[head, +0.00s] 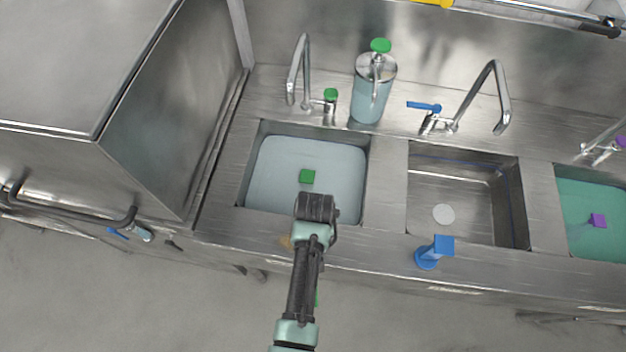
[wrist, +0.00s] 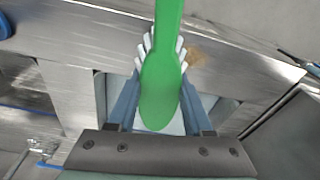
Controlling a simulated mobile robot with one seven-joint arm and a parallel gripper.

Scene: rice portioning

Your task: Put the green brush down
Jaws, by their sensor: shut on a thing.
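The green brush (wrist: 160,100) fills the middle of the wrist view, with white bristles showing along both its edges. My gripper (wrist: 160,82) is shut on it, one finger on each side. Its handle runs out of the top of that view. In the head view my gripper (head: 317,208) is over the front part of the left, water-filled sink (head: 262,190). There my arm hides most of the brush; a small green sliver (head: 317,297) shows beside the forearm. The brush appears held above the sink and counter front edge; its exact height I cannot tell.
A green square-topped piece (head: 307,176) is in the left sink. The middle sink (head: 480,205) is empty. A blue square-topped piece (head: 430,256) stands on the counter front. Taps and a green-topped dispenser (head: 370,95) stand behind. A steel cabinet (head: 165,110) is at left.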

